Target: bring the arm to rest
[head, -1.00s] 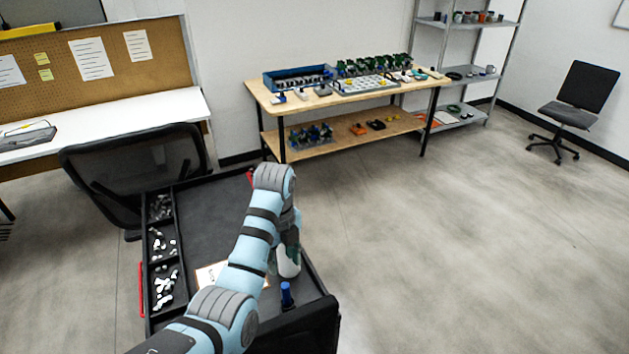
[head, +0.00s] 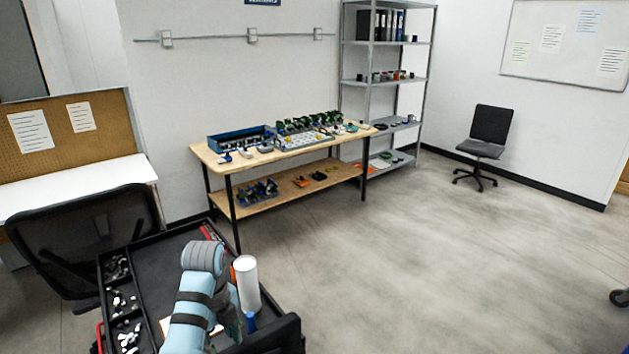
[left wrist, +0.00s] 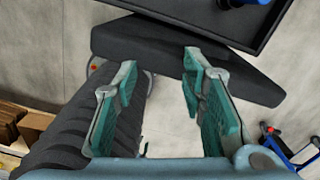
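My left arm (head: 191,300) reaches in from the bottom over the black cart, bent at the elbow. In the head view its gripper is mostly hidden behind the arm, low near the cart's right side. In the left wrist view my left gripper (left wrist: 160,62) has its two teal fingers spread apart. Nothing is between the fingers; grey floor and part of a dark slab show beyond them. My right arm and gripper are in neither current view.
A wooden workbench (head: 222,172) stands behind. Open floor (head: 430,270) lies to the right.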

